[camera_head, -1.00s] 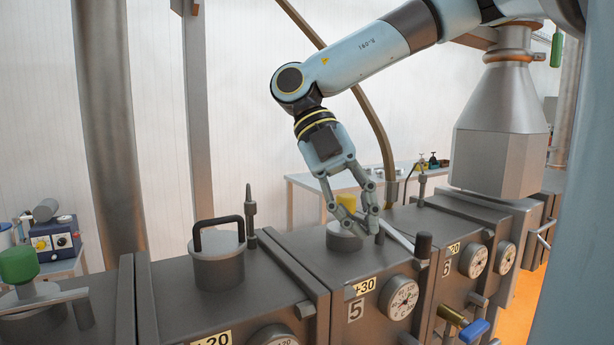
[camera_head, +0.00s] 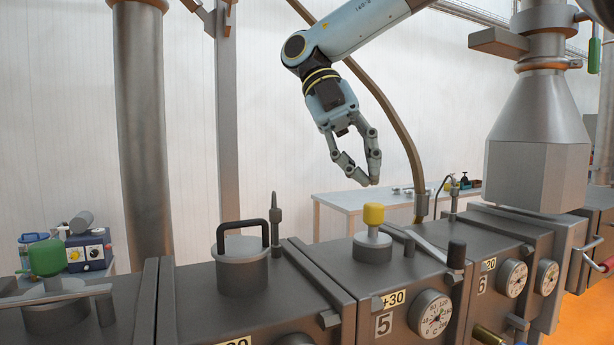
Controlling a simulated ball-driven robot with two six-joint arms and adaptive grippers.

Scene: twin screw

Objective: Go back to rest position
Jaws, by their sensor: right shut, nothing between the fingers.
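My right gripper (camera_head: 370,181) hangs in the air at the upper middle, its fingers pointing down and to the right. Its fingertips are together and nothing is between them. It is above the yellow-knobbed plug (camera_head: 373,214) on the machine housing and clear of it. My left gripper is not in view.
The grey machine housing (camera_head: 405,268) runs across the bottom, with a black-handled plug (camera_head: 243,262), a green-knobbed cap (camera_head: 46,258) and a dark-tipped lever (camera_head: 456,254). A metal hopper (camera_head: 537,150) stands at right. A bent brown pipe (camera_head: 398,125) rises behind my right arm.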

